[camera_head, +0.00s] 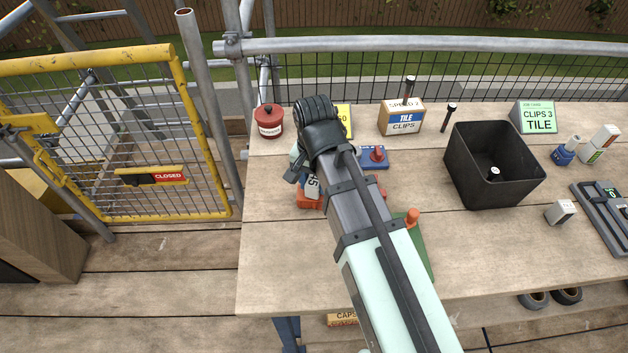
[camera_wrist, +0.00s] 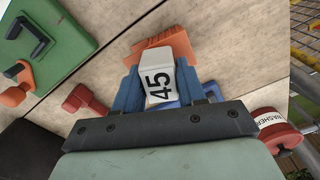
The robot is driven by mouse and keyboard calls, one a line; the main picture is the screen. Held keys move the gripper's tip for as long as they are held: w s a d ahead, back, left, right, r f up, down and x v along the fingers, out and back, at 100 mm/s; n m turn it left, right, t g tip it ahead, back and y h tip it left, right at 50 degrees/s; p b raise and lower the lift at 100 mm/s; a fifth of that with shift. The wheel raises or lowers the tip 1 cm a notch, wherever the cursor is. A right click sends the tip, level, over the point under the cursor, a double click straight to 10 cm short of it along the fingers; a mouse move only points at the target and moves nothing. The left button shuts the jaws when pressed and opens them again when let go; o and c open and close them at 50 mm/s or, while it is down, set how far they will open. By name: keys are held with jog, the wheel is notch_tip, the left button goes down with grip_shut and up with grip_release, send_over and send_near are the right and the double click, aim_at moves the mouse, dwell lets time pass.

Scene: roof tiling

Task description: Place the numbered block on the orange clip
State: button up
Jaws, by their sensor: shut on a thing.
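The numbered block (camera_wrist: 158,75) is white and marked 45. It is held between the blue fingers of my gripper (camera_wrist: 160,92) in the wrist view. In the head view the block (camera_head: 313,187) shows partly below my wrist. The orange clip (camera_wrist: 172,43) lies just beyond the block in the wrist view, and the block covers part of it. In the head view the orange clip (camera_head: 309,202) is on the table right under the gripper, largely hidden. I cannot tell whether the block touches the clip.
A blue clip with a red knob (camera_head: 374,157) and a green plate with an orange knob (camera_head: 414,220) lie close by. A red washers tin (camera_head: 269,121), a tile clips box (camera_head: 402,117) and a black bin (camera_head: 493,165) stand on the table.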

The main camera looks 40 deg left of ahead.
aim_at(314, 180)
jog(key=shift+f, duration=0.1)
jog(key=o, duration=1.1)
jog(key=shift+c, duration=0.2)
notch_tip(314, 180, up, 12)
dwell(0.3)
jog(key=shift+w, duration=0.1)
dwell(0.4)
